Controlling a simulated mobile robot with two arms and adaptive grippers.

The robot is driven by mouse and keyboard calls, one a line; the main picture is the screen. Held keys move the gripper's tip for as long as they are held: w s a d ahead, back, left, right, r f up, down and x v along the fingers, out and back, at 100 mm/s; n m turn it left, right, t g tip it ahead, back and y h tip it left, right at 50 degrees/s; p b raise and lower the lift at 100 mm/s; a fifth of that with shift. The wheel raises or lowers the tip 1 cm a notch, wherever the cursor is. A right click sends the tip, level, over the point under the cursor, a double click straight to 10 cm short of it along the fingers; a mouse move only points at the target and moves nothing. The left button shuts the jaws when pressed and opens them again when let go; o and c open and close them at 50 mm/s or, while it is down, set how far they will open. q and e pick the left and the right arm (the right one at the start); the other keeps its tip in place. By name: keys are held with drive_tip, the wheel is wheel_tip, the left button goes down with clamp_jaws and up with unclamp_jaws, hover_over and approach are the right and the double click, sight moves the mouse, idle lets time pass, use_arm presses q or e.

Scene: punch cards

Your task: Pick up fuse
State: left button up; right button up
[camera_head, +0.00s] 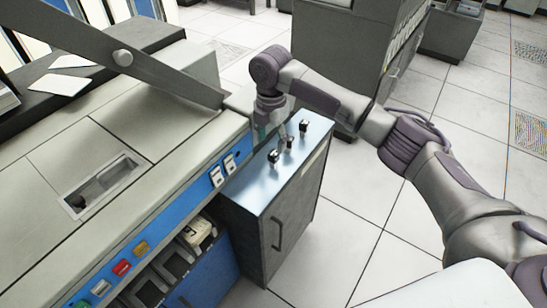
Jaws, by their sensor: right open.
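My right gripper (282,132) points down over the blue-grey top of a small cabinet (250,185), with its arm coming in from the right. It is open. Small dark objects with light parts stand on this top and may be fuses: one at the front (273,158), one at the back right (303,126), and one between them (290,143) close by the fingertips. They are too small to tell which is the fuse, or whether the gripper touches the middle one. My left gripper is not in view.
A large beige machine (150,150) with a blue front stands left of the cabinet, with coloured buttons and card slots below. A grey lever-like bar (130,55) slants above it. A grey cabinet (350,50) stands behind. Tiled floor (340,240) is free at the right.

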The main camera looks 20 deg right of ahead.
sight(274, 153)
drive_tip(key=shift+f, duration=0.35)
drive_tip(key=shift+s+d+f, duration=0.1)
drive_tip(key=shift+d+f, duration=0.05)
drive_tip(key=shift+f, duration=0.6)
wheel_tip(274, 153, down, 3)
drive_tip(key=shift+d+f, duration=0.15)
drive_tip(key=shift+f, duration=0.2)
drive_tip(key=shift+c, duration=0.8)
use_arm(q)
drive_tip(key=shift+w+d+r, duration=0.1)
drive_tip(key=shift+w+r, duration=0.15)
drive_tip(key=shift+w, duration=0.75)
use_arm(e)
clamp_jaws()
